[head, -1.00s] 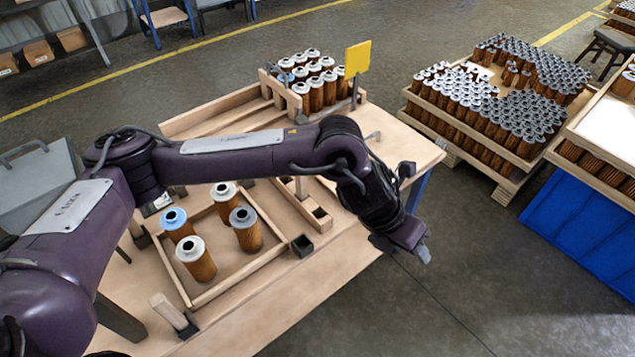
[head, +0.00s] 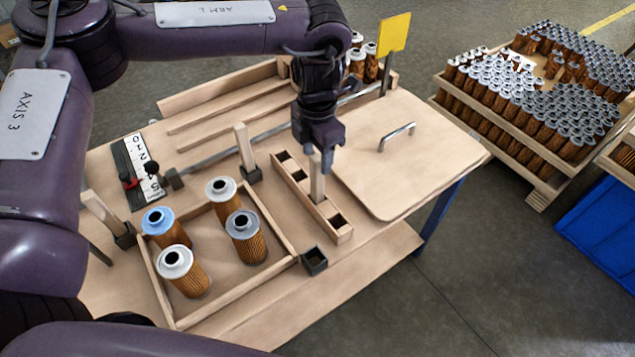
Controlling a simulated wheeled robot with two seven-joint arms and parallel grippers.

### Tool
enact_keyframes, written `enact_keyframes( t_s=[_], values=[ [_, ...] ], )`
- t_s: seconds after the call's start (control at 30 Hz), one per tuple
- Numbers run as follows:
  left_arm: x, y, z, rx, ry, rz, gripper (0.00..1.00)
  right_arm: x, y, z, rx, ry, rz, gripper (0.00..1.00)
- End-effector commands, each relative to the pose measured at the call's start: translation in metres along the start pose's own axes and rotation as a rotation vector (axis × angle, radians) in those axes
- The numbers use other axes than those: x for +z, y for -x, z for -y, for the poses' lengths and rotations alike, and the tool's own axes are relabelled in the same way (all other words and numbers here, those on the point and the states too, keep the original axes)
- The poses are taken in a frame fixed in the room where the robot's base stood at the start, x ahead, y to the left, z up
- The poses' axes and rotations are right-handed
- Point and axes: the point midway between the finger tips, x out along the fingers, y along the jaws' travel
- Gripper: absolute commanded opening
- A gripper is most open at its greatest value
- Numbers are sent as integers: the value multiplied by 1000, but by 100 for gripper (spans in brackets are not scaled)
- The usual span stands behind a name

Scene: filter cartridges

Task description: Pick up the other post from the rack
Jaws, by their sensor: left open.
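The rack (head: 339,228) is a narrow wooden block with a row of square holes on the table. One pale wooden post (head: 318,182) stands upright in it; the other holes that I can see are empty. My left gripper (head: 320,155) is open and points down right at the top of this post. Its fingers seem to be beside the post's upper end; I cannot tell whether they touch it. Another post (head: 243,147) stands in a black socket behind the cartridge tray, and one more (head: 98,211) stands in a socket at the tray's left. My right gripper is out of view.
A shallow wooden tray (head: 226,309) holds several filter cartridges, one with a blue top (head: 158,221). An empty black socket (head: 314,261) sits near its front right corner. A metal rod (head: 225,157), a yellow sign (head: 394,33) and a handled lid (head: 415,165) are nearby.

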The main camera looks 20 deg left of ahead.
Motion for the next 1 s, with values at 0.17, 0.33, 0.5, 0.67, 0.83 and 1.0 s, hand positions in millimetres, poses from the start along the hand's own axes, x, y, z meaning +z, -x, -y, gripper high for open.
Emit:
enact_keyframes(
  t_s=[0.17, 0.33, 0.5, 0.67, 0.83, 1.0],
  values=[
    [-1, -22, 0, -1, 0, -3, 49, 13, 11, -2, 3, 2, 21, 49],
    [0, -47, 1, -1, -1, -1, 49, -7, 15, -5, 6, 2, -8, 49],
    [1, -55, 0, 0, 0, 2, 49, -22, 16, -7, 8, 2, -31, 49],
    [1, -55, 0, 0, 0, 2, 48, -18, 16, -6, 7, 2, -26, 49],
    [1, -55, 0, 0, 0, 2, 26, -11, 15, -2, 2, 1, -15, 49],
    [1, -55, 0, 0, 0, 2, 3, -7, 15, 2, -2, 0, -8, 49]
  ],
)
